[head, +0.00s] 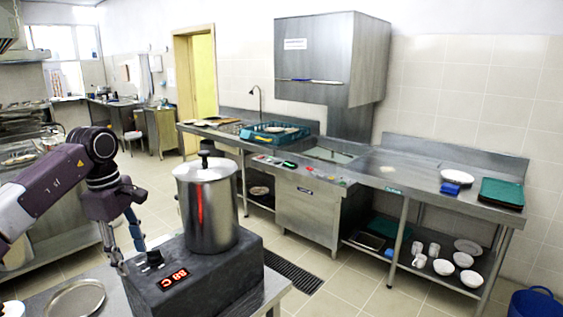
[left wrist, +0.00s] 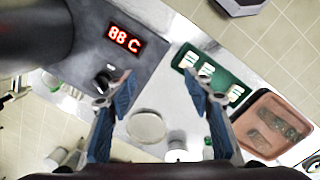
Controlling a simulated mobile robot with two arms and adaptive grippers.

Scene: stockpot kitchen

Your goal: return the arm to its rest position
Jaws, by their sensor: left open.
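My left arm (head: 35,195) comes in from the left in the head view. Its gripper (head: 128,254) hangs downward beside the left front side of the dark cooker. The gripper is open, and in the left wrist view its blue fingers (left wrist: 158,88) stand apart with nothing held between them. A lidded steel stockpot (head: 208,205) stands upright on the cooker (head: 215,277), to the right of the gripper. The cooker's red display also shows in the left wrist view (left wrist: 125,39). My right gripper is not in view.
A round metal lid or plate (head: 75,300) lies on the near counter. In the left wrist view, a green tray (left wrist: 208,75) and a brown tray (left wrist: 270,130) lie right of the cooker. Steel counters (head: 400,177) run along the wall. Floor lies open between.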

